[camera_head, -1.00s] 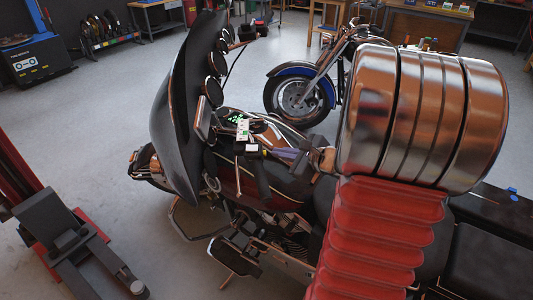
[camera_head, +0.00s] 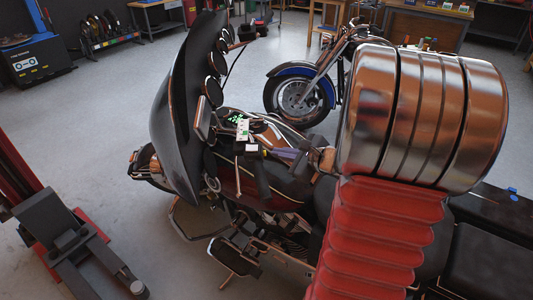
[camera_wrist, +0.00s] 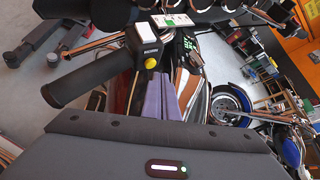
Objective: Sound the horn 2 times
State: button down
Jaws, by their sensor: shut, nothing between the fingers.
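A black handlebar grip (camera_wrist: 85,80) with a dark switch housing (camera_wrist: 150,48) shows in the wrist view. The housing carries a white square switch (camera_wrist: 140,35) and a round yellow button (camera_wrist: 150,63), which may be the horn button. My gripper (camera_wrist: 166,80) has purple fingers that are shut and empty. The fingertips lie just right of and below the yellow button in the picture; I cannot tell whether they touch the housing. In the head view my gripper (camera_head: 277,152) reaches from the right to the handlebar grip (camera_head: 262,180).
A small white box with green markings (camera_head: 242,128) sits by the handlebar, beside the dark fairing (camera_head: 178,110) and round gauges. A second motorcycle with a blue fender (camera_head: 296,70) stands behind. A lift post with dark legs (camera_head: 70,235) is at left.

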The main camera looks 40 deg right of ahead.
jog(key=shift+w+a, duration=0.5)
jog(key=shift+a, duration=0.2)
dwell(1.5)
jog(key=shift+d, duration=0.1)
jog(key=shift+s+d, duration=0.55)
jog(key=shift+d, duration=0.05)
jog(key=shift+s+d+r, duration=0.2)
jog(key=shift+s+d, duration=0.6)
jog(key=shift+d, duration=0.15)
jog(key=shift+s+d+r, duration=0.2)
jog(key=shift+s+d, duration=0.6)
jog(key=shift+d, duration=0.15)
jog(key=shift+s, duration=0.15)
